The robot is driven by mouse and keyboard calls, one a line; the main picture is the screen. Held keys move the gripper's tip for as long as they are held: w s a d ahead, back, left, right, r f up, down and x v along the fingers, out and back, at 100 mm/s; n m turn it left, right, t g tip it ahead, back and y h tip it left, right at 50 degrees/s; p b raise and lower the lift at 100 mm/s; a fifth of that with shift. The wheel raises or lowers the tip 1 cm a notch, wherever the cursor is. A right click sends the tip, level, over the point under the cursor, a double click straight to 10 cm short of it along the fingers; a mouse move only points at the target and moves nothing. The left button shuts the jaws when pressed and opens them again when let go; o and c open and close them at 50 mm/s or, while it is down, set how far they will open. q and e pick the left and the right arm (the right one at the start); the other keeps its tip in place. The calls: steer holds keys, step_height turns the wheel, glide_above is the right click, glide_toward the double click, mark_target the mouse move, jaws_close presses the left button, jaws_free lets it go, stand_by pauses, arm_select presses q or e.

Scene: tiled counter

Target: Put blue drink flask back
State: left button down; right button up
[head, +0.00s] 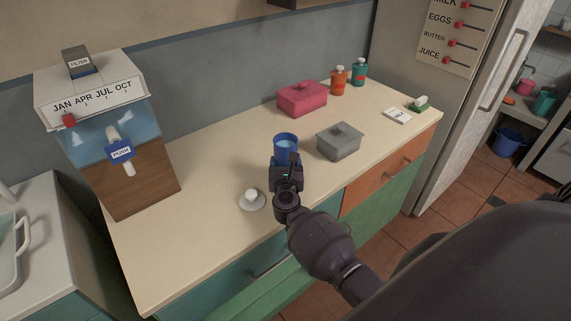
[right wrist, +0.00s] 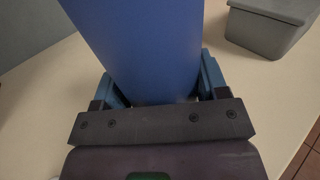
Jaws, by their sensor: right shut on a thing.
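The blue drink flask (head: 285,144) stands upright over the middle of the counter, with an open, light-blue top. It also fills the middle of the right wrist view (right wrist: 145,50). My right gripper (head: 285,163) is shut on the flask, with one finger on each side of it. The gripper hides the flask's lower part in the head view, so I cannot tell whether its base touches the counter. A round whitish lid with a knob (head: 252,200) lies on the counter left of the gripper. My left gripper is not in view.
A grey lidded box (head: 340,141) stands close right of the flask. A pink box (head: 302,98), an orange bottle (head: 339,80) and a teal bottle (head: 360,71) stand behind. A water dispenser (head: 115,140) stands at the left. Counter (head: 205,235) is clear at front left.

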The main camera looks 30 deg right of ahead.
steer(key=shift+f, duration=0.1)
steer(key=o, duration=1.3)
